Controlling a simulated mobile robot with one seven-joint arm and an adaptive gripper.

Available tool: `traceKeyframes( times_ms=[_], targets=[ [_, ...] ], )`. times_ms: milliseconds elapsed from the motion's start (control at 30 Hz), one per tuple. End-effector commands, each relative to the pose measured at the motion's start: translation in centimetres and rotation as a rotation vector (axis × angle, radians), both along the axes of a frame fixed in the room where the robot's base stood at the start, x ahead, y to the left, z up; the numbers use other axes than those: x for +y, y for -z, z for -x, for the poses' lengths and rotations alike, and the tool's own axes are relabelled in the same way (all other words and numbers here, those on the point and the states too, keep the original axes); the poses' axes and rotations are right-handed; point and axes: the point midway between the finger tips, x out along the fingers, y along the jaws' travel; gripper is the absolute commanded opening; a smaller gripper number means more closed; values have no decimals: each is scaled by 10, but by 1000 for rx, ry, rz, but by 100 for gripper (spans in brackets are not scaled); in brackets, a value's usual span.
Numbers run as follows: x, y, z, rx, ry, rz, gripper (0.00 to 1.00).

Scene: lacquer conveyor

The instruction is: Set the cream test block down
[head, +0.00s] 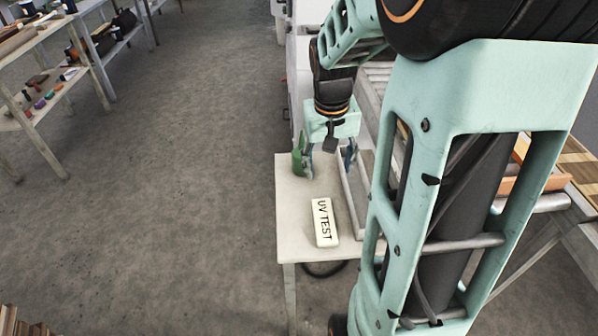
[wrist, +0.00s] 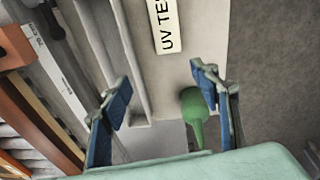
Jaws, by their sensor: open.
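The cream test block (head: 325,222), marked "UV TEST", lies flat on the pale side table (head: 290,200), near the table's front. It also shows in the wrist view (wrist: 165,25), cut off by the top edge. My gripper (head: 328,158) is open and empty over the back part of the table, apart from the block. In the wrist view both blue finger pads of my gripper (wrist: 161,88) stand wide apart, with the block beyond them.
A green bulb-shaped object (wrist: 194,108) stands close beside one finger. A long grey tray (head: 352,195) lies along the table's right side, next to the block. Rollers and an orange-edged part (wrist: 35,120) are beyond it. Shelves (head: 45,80) stand at the far left; the floor between is clear.

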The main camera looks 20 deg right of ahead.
Motion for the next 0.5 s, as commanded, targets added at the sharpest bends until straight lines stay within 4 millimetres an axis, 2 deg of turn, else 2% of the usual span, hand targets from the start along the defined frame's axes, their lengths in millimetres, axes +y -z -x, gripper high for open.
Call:
traceKeyframes(
  times_ms=[33,100,200,267,500],
  targets=[
    [5,5,15,35,33,-33,56],
    [12,12,28,71,64,-69,56],
    [19,18,40,102,87,-98,56],
    [22,23,43,110,92,-105,56],
    [22,61,44,113,94,-107,56]
  ],
)
